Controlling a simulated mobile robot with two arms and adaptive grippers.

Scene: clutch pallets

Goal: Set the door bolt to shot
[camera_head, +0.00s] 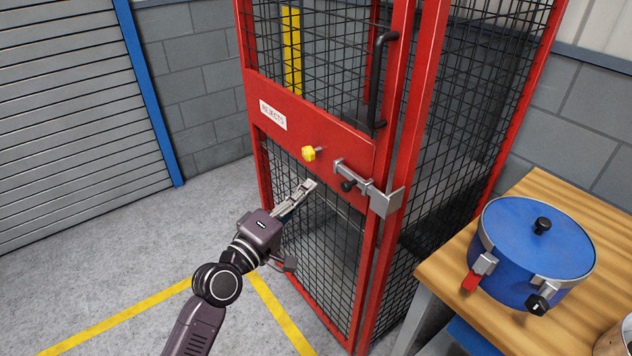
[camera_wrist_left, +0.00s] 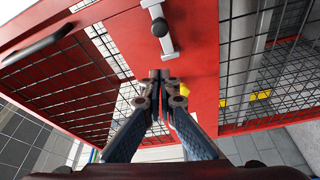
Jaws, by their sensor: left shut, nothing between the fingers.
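The door bolt (camera_head: 353,174) is a grey metal slide on the red cage door (camera_head: 290,118), with a black knob (camera_head: 348,185) on it. A grey bracket (camera_head: 386,199) sits to its right at the door edge. I cannot tell how far the bar reaches into it. In the left wrist view the bolt (camera_wrist_left: 166,42) and its black knob (camera_wrist_left: 159,27) show above the fingertips. My left gripper (camera_head: 312,184) is shut and empty, in front of the door, to the left of the knob and apart from it. The fingertips also show in the left wrist view (camera_wrist_left: 160,75). My right gripper is not in view.
A yellow knob (camera_head: 309,153) sticks out of the door left of the bolt. A black handle (camera_head: 379,80) stands above it. At the right, a wooden table (camera_head: 447,267) holds a blue pot (camera_head: 530,255). The floor (camera_head: 120,260) at the left is clear.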

